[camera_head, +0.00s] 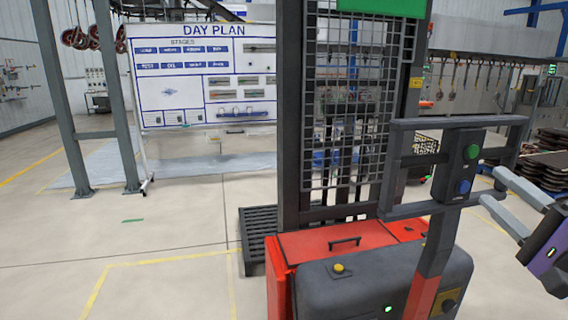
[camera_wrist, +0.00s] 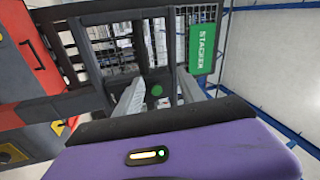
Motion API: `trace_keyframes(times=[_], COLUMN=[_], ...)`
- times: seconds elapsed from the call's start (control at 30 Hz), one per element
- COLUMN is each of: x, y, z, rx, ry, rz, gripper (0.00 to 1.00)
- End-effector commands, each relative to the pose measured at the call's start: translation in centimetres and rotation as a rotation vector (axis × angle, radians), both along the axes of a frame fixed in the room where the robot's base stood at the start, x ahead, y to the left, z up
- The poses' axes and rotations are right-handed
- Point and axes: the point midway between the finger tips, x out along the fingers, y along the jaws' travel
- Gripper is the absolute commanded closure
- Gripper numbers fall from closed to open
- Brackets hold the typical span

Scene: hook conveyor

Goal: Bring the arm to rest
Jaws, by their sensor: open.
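My gripper (camera_head: 490,186) is at the right edge of the head view, with its pale fingers spread and pointing left and up. Nothing shows between the fingers. In front of it is the stacker's dark control post, with a green button (camera_head: 472,152) above a blue button (camera_head: 463,186). In the wrist view my gripper (camera_wrist: 160,80) shows two separate pale fingers beyond the purple housing. A green button (camera_wrist: 157,90) appears between them in the picture, farther off. The fingers look apart from the post, though the exact distance is hard to tell.
The red and black stacker (camera_head: 345,245) with its mesh mast fills the centre right of the head view. Its dark handle frame (camera_head: 455,122) is close to my gripper. A day plan board (camera_head: 207,75) stands behind.

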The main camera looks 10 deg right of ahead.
Motion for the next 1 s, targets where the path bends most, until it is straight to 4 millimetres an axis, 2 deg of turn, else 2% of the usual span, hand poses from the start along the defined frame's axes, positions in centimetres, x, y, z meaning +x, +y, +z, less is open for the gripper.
trace_keyframes(times=[0.1, 0.2, 0.47, 0.67, 0.87, 1.0], x=[-0.4, -0.8, -2.1, -3.7, -6.5, -9.1], y=[-1.1, -2.0, -2.5, -1.0, 2.7, 6.0], z=[1.2, 1.3, -1.7, -6.2, -12.1, -15.7], rx=[-0.070, -0.140, -0.344, -0.533, -0.783, -0.949], ry=[-0.039, -0.058, -0.035, 0.032, 0.128, 0.184], rz=[-0.076, -0.155, -0.347, -0.463, -0.536, -0.541], gripper=[0.53, 0.53, 0.53, 0.53, 0.53, 0.53])
